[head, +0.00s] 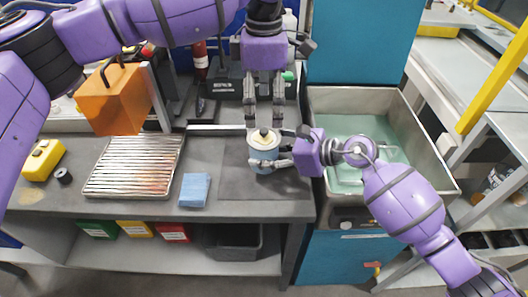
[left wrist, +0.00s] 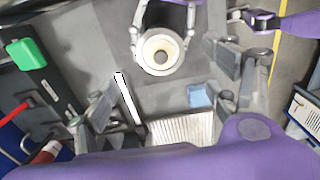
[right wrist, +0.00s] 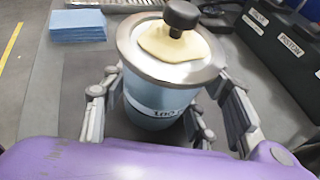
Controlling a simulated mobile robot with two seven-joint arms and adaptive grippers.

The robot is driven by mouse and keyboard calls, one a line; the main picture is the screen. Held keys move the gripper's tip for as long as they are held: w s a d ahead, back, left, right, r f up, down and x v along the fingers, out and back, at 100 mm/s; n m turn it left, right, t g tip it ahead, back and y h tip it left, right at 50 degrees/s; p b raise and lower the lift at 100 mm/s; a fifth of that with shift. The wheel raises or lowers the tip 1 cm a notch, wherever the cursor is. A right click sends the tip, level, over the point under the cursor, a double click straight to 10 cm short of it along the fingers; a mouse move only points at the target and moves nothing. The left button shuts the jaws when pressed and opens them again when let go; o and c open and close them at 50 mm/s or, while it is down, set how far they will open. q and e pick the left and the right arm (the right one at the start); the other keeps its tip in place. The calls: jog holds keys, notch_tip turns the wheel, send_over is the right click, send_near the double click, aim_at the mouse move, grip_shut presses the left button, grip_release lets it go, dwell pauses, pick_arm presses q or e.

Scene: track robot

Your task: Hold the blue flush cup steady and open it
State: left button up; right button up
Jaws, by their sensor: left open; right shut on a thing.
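The blue flush cup (head: 264,158) stands upright on the dark mat of the bench in the head view. It has a pale blue body with a label, a metal rim, and a cream lid piece with a black knob (right wrist: 182,15) on top. My right gripper (head: 268,163) is shut around the cup's body from the right; its fingers flank the cup (right wrist: 160,100) in the right wrist view. My left gripper (head: 264,122) is open, pointing down behind and above the cup, its fingers apart. In the left wrist view the cup (left wrist: 159,52) shows from above, beyond the open fingers.
A stack of blue cloths (head: 195,189) lies left of the cup, beside a metal grate (head: 133,166). An orange block (head: 114,98) stands behind the grate. A basin of greenish liquid (head: 440,175) is on the right. Dark bins stand at the back.

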aim_at(264, 140)
jog(key=shift+c, duration=1.3)
pick_arm(q)
jog(key=shift+c, duration=1.1)
jog(key=shift+s+r, duration=0.15)
jog(key=shift+s, duration=0.1)
jog(key=shift+c, duration=0.9)
jog(key=s+d+r+n+t, duration=0.1)
jog(key=s+r+t, duration=0.2)
jog(key=s, duration=0.2)
jog(key=shift+n+y, duration=0.3)
jog(key=shift+n, duration=0.2)
jog(key=x, duration=1.2)
jog(key=shift+w+a, duration=0.1)
jog(key=shift+w, duration=0.2)
